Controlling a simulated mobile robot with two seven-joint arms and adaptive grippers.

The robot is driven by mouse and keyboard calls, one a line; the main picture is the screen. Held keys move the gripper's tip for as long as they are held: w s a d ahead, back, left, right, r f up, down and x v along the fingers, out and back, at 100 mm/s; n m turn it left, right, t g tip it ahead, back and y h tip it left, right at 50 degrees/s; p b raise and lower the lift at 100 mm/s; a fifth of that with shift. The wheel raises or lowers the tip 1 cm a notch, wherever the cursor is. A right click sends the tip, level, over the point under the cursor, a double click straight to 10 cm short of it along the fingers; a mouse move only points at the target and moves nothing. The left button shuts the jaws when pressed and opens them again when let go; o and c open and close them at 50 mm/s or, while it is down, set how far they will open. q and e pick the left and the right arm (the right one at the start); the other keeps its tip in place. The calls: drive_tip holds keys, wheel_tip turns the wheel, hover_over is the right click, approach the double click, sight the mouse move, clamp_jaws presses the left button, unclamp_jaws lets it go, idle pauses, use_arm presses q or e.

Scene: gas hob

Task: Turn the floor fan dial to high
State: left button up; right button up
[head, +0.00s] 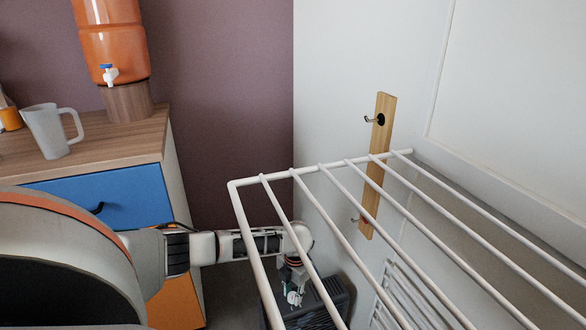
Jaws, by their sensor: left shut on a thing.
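The floor fan (333,294) is a dark, slatted box low in the middle of the head view, partly behind the white rack bars. A small pale dial (294,298) sits on its top. My left arm reaches across from the left and bends down, with the left gripper (292,291) at the dial, its fingers shut on it. The fingertips are small and partly covered by a rack bar, and the dial's setting cannot be read. My right gripper is out of view.
A white drying rack (318,166) spreads over the fan and the right side. A wooden hook board (378,165) hangs on the wall. At left, a cabinet with a blue drawer (110,197) carries a grey mug (45,130) and an orange dispenser (112,45).

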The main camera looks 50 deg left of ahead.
use_arm(q)
drive_tip(key=o, duration=1.1)
drive_tip(key=shift+f, duration=0.1)
drive_tip(key=shift+r, duration=0.4)
drive_tip(key=r, duration=1.1)
drive_tip(key=shift+d+r, duration=0.15)
drive_tip(key=shift+d, duration=0.2)
